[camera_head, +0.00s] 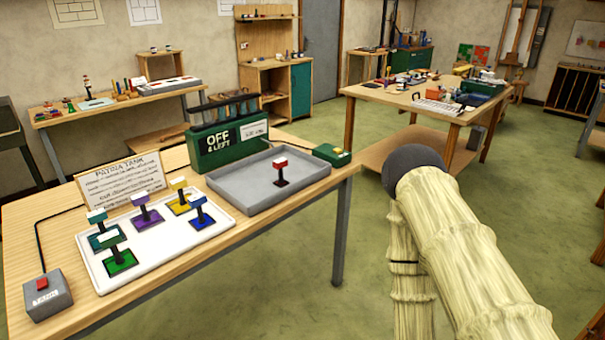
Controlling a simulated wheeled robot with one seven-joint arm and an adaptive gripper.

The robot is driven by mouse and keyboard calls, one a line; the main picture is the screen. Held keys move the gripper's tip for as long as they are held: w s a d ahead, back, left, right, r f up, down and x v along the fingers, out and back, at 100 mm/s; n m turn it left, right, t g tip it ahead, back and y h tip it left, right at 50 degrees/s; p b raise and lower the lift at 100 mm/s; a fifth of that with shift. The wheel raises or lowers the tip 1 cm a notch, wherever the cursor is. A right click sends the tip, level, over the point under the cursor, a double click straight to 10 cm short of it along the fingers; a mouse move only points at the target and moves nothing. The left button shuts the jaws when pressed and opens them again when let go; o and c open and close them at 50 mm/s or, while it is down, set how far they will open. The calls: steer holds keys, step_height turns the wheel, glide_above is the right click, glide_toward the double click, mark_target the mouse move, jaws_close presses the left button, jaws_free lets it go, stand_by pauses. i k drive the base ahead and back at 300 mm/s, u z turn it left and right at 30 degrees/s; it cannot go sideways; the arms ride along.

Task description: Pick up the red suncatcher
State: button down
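The red suncatcher (281,172) stands upright in the shallow grey tray (232,199) on the near wooden table. It has a red and white top, a dark stem and a small dark red base. It stands alone in the tray, with clear space around it. My cream-sleeved arm shows at the right, bent at a dark joint, with its lower part running down out of the picture. My gripper is not in view, so I cannot see its fingers or whether it holds anything.
A white board (155,257) left of the tray holds several other coloured pieces on stems. A green rack marked OFF (222,146) stands behind the tray, and a small green box (332,155) at its right corner. A grey button box (47,297) sits front left.

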mark_target(279, 164)
steer(key=u, duration=0.75)
steer(key=i, duration=1.35)
steer(key=z, duration=0.45)
